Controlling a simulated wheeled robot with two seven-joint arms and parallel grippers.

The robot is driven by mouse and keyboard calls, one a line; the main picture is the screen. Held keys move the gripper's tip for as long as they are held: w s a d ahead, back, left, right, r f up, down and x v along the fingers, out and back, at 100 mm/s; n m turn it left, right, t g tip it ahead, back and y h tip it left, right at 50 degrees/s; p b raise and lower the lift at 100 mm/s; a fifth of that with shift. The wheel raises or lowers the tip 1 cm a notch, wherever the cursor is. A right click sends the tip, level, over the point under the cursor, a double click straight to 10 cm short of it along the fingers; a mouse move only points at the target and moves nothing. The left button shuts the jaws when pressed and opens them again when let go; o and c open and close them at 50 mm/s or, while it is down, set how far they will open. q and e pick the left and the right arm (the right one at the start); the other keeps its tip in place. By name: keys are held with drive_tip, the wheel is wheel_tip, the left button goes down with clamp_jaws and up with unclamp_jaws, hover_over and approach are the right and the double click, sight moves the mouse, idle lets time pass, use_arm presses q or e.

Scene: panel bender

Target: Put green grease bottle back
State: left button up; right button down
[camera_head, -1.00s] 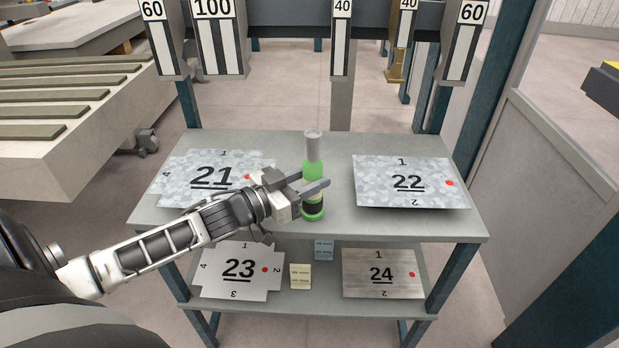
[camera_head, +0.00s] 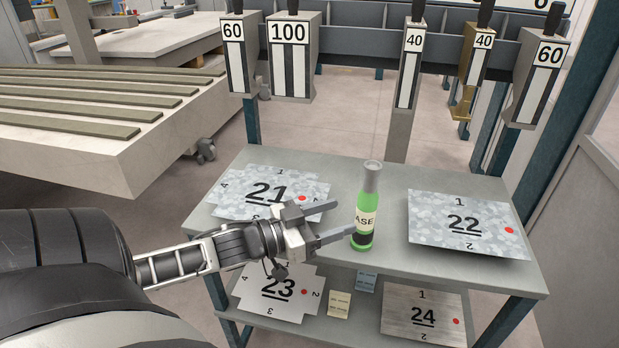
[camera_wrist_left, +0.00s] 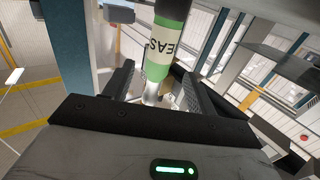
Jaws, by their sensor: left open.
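The green grease bottle (camera_head: 366,205) stands upright on the top shelf (camera_head: 390,262), between plates 21 and 22. It has a grey cap, a pale label and a dark band near its base. My left gripper (camera_head: 344,218) is open just left of the bottle, its fingers pointing at it. The fingertips look close to the bottle, and the lower one appears to reach its edge; I cannot tell if they touch. In the left wrist view the bottle (camera_wrist_left: 165,45) shows ahead, between the open fingers (camera_wrist_left: 155,85). My right gripper is out of view.
Plate 21 (camera_head: 235,190) lies under and behind the left gripper; plate 22 (camera_head: 465,222) lies right of the bottle. Plates 23 (camera_head: 255,295) and 24 (camera_head: 400,312) lie on the lower shelf. Numbered tools (camera_head: 290,55) hang above the back. A slatted table (camera_head: 90,150) stands left.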

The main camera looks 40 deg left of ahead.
use_arm(q)
drive_tip(key=shift+v, duration=2.6)
drive_tip(key=shift+w, duration=0.1)
drive_tip(key=s+d+f+n+g+y, duration=0.3)
drive_tip(key=d+f+g+y, duration=0.25)
drive_tip(key=f, duration=0.35)
drive_tip(key=s+d+f+g, duration=0.1)
drive_tip(key=s+d+g, duration=0.7)
drive_tip(key=s+d, duration=0.15)
drive_tip(key=w+d+f+m+t+h, duration=0.1)
drive_tip(key=w+d+f+t+h, duration=0.1)
drive_tip(key=w+d+f+t, duration=0.3)
drive_tip(key=shift+f+t, duration=0.65)
drive_tip(key=shift+t, duration=0.4)
drive_tip(key=shift+w, duration=0.15)
drive_tip(key=shift+c, duration=0.4)
